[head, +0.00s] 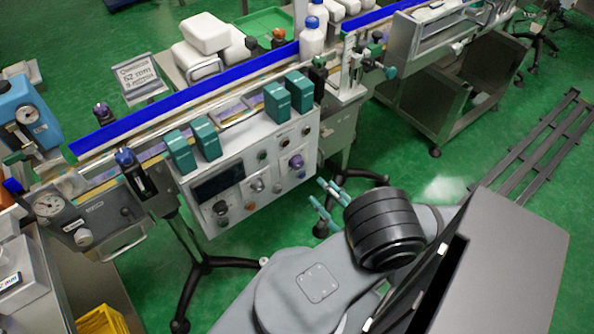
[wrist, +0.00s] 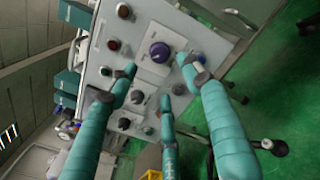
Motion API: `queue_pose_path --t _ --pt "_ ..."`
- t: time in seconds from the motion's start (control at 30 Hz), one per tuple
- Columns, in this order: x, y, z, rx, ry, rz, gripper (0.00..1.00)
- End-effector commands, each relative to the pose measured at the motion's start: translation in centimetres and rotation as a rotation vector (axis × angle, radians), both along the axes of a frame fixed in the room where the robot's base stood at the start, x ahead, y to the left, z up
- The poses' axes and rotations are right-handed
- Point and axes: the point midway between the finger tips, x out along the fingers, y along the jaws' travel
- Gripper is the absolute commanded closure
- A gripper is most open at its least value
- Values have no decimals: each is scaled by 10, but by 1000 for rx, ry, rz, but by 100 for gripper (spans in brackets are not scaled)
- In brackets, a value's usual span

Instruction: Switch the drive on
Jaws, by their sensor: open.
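The grey control panel (head: 250,178) hangs on the front of the conveyor and carries several knobs and buttons and a dark display. A large purple knob (head: 296,161) sits at its right side; it also shows in the wrist view (wrist: 160,52) on a pale square plate. I cannot read which control is the drive switch. My gripper (head: 328,203) is open and empty, to the right of and below the panel. In the wrist view its teal fingers (wrist: 158,85) spread in front of the panel, apart from the purple knob. The lower knobs are partly hidden by the fingers.
Teal blocks (head: 277,102) stand along the conveyor's front edge above the panel. A black tripod stand (head: 200,263) is below left. White bottles (head: 312,38) stand behind the blue rail (head: 200,88).

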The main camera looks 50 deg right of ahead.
Motion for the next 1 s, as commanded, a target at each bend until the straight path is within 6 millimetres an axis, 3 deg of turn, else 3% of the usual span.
queue_pose_path --t 0.17,0.6,1.0 --pt "18 -3 1 -22 6 8 51" --pt "90 -24 1 -23 7 9 51" --pt "99 -28 0 -22 6 3 51"
